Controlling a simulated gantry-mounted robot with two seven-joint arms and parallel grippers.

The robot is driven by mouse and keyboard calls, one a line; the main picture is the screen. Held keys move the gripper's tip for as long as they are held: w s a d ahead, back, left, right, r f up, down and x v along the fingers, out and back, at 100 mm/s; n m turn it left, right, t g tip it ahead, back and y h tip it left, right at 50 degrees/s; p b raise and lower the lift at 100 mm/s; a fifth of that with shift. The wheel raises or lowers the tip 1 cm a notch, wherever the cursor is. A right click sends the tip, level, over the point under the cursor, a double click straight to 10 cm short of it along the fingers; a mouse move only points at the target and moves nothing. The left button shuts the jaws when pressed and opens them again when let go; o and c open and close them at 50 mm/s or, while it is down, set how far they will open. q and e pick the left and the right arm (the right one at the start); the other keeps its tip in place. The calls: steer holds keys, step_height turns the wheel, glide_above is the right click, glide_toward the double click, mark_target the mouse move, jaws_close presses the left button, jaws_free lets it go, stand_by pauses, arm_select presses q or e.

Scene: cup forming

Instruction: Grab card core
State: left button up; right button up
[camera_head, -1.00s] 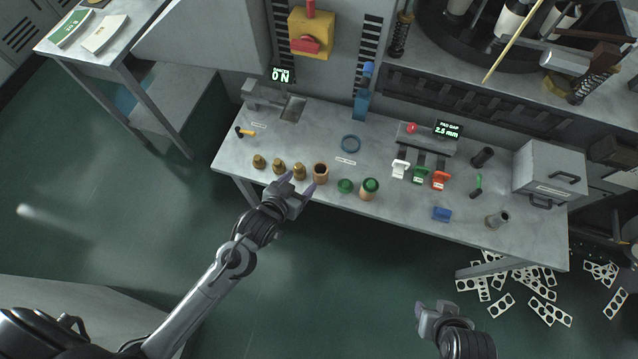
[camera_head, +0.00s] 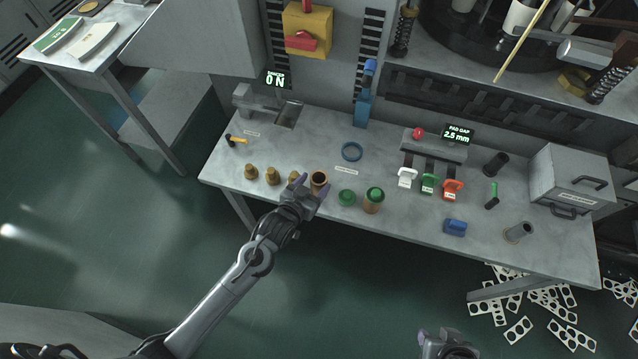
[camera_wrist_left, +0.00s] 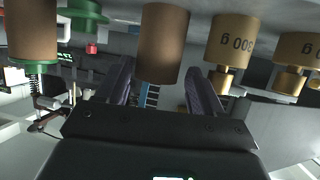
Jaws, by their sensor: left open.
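The card core (camera_head: 319,179) is a brown, hollow, open-topped cylinder standing upright near the table's front edge. My left gripper (camera_head: 313,189) is open at its near side, with its fingers pointing at it. In the left wrist view, which is upside down, the core (camera_wrist_left: 163,43) shows centred between the two spread fingers (camera_wrist_left: 160,92). The fingers are not closed on it; whether they reach around its sides I cannot tell. My right gripper (camera_head: 440,338) is at the bottom edge, far from the core, and its fingers are too unclear to judge.
Brass weights (camera_head: 272,175) stand close to the left of the core. A green disc (camera_head: 347,197) and a green-topped brown cylinder (camera_head: 373,200) stand to its right.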

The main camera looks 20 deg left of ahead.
mark_target(322, 176)
arm_select(q)
steer(key=shift+w+d+f+b, duration=0.1)
steer(key=shift+w+f+b, duration=0.25)
steer(key=shift+w, duration=0.15)
steer(key=b+x, duration=0.1)
steer(key=x, duration=0.3)
steer(key=shift+d, duration=0.1)
steer(key=c, duration=0.7)
steer(key=shift+r, duration=0.1)
